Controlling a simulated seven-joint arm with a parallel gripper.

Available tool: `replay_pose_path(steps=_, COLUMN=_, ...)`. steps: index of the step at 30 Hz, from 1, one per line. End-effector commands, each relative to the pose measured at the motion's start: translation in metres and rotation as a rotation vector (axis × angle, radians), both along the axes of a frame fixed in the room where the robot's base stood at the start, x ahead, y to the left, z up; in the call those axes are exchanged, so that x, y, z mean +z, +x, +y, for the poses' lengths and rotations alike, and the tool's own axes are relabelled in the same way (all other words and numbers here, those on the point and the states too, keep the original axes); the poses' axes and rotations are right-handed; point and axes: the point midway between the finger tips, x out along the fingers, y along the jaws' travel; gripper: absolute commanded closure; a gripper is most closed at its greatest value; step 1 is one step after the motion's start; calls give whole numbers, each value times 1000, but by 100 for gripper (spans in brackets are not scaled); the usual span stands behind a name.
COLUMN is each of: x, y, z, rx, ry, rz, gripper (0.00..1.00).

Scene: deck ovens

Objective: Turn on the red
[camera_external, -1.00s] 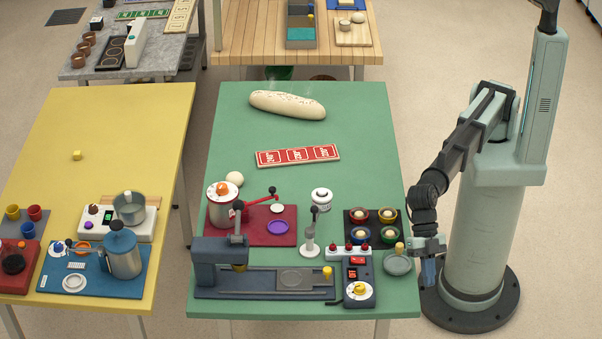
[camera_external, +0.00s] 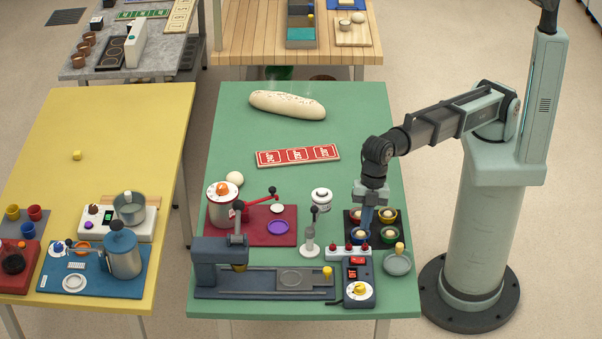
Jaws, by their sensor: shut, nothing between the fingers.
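The task line names only "the red", and several red things show. A black tray (camera_external: 374,243) on the green table holds several small coloured-rimmed cups. The red cup (camera_external: 353,216) is at its back left, partly hidden by my gripper. My gripper (camera_external: 367,228) points down over the left half of this tray, its fingers shut and empty. Whether it touches anything cannot be told. Just in front, a white strip (camera_external: 342,255) carries several red knobs (camera_external: 335,247). Below it stands a dark control box (camera_external: 368,283) with red lit panels (camera_external: 356,260) and a yellow-centred white dial (camera_external: 359,291).
A red base (camera_external: 286,232) with a white pot (camera_external: 219,208) and red-handled lever stands left. A dark press (camera_external: 213,262) is in front of it. A red labelled board (camera_external: 297,155) and a long loaf (camera_external: 287,105) lie behind. The back right tabletop is clear.

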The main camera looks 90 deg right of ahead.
Motion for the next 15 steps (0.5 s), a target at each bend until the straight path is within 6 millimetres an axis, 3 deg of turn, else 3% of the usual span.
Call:
replay_pose_path(steps=10, x=-54, y=7, z=17, rx=1, ry=0, rz=1, gripper=100)
replay_pose_path(steps=15, x=-75, y=15, z=16, rx=0, ry=0, rz=1, gripper=100)
